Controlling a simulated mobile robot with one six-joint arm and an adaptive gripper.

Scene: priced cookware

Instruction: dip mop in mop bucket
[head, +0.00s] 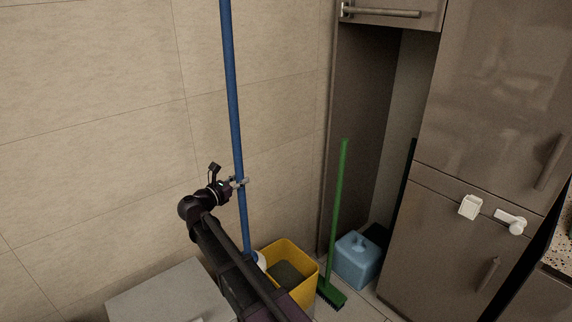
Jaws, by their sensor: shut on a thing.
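The mop has a long blue handle (230,90) that stands nearly upright, leaning slightly, and runs out of the top of the head view. My gripper (238,183) is shut on the blue handle at about its middle in view. A white part (261,260) shows at the handle's lower end, beside the left edge of the yellow mop bucket (309,272). My arm hides part of the mop's lower end and the bucket's front, so I cannot tell whether the mop head is inside the bucket. The bucket has a dark grey inside.
A green broom (338,215) stands right of the bucket, in front of a light blue box (356,260) in the cabinet recess. Brown cabinets (480,120) fill the right side. The tiled wall (100,120) is close behind the mop. A grey box-like surface (160,292) is at lower left.

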